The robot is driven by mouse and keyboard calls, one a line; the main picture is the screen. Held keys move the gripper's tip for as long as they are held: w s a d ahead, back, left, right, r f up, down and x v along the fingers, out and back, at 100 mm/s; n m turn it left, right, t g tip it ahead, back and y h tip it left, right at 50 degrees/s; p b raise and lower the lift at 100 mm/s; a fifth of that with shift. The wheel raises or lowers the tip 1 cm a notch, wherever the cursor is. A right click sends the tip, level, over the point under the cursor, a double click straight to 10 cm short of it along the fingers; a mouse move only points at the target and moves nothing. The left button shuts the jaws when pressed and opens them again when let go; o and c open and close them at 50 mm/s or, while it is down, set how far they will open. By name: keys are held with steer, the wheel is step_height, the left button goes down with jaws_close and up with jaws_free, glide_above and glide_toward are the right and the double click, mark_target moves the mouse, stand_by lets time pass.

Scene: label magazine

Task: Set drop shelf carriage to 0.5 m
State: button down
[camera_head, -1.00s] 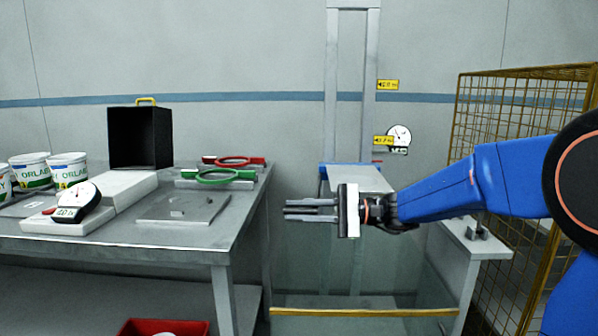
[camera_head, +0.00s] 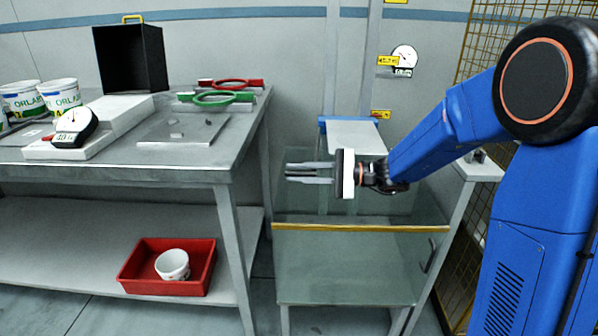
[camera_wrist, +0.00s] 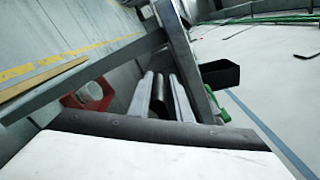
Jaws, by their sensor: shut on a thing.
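The drop shelf carriage (camera_head: 352,136) is a grey plate with blue edges on a tall grey mast (camera_head: 348,60). Its top is about level with the lower yellow label (camera_head: 381,114) on the mast. The labels' numbers are too blurred to read surely. My gripper (camera_head: 292,171) points left, in front of and below the carriage plate. Its fingers are shut on a dark bar (camera_head: 298,179), which also shows in the wrist view (camera_wrist: 160,95). Whether the bar joins the carriage cannot be seen.
A grey table (camera_head: 110,172) stands left, with a black box (camera_head: 130,58), tubs, a dial gauge (camera_head: 74,125) and rings. A red tray (camera_head: 205,262) is on its lower shelf. A glassy guard with a yellow rail (camera_head: 360,228) is below the carriage; a yellow cage stands right.

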steer(key=c, duration=1.7)
jaws_free()
steer(key=shift+f, duration=0.1)
steer(key=shift+c, duration=0.2)
steer(key=d, duration=1.2)
steer(key=shift+s, duration=0.2)
